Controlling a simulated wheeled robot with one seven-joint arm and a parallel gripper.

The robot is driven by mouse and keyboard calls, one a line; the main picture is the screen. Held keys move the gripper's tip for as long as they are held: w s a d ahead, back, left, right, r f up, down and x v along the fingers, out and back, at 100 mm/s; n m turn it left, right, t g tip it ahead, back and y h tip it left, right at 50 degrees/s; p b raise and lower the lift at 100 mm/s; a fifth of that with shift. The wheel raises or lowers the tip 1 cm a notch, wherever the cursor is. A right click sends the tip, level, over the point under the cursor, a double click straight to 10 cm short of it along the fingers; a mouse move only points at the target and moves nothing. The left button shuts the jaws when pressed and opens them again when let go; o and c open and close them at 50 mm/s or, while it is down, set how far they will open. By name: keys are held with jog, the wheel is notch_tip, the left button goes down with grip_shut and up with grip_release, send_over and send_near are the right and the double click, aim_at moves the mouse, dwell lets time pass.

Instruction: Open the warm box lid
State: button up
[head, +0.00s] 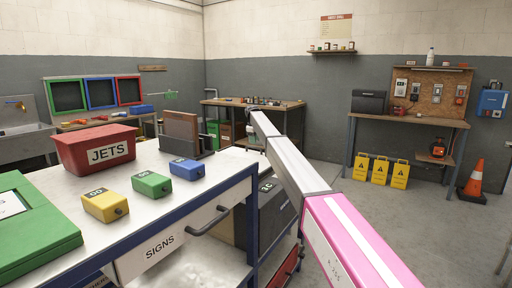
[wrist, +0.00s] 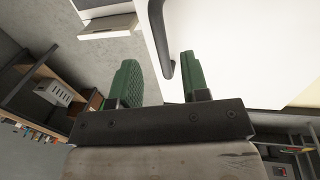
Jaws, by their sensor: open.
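No box with a readable "warm" label shows, so I cannot tell for sure which one is the warm box. A black box (head: 369,101) stands shut on the wooden bench at the right back in the head view. My gripper (wrist: 160,76) is open in the wrist view, its two green fingers apart. A dark curved handle (wrist: 160,40) on a white surface lies ahead of the fingers, near the right one. I see no contact with it. In the head view my gripper cannot be made out at the far end of my arm.
A white table (head: 150,172) at the left holds a red JETS box (head: 75,150), a green case (head: 35,235) and small yellow, green and blue blocks. Its SIGNS drawer (head: 160,247) has a dark handle. Yellow signs (head: 379,170) and a cone (head: 475,180) stand right. Floor between is clear.

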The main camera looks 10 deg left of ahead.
jog(key=shift+w+d+f, duration=0.1)
jog(key=shift+w+f, duration=0.1)
jog(key=shift+f, duration=0.95)
jog(key=shift+w+d+f, duration=0.1)
jog(key=shift+w+f, duration=0.1)
jog(key=shift+f, duration=0.95)
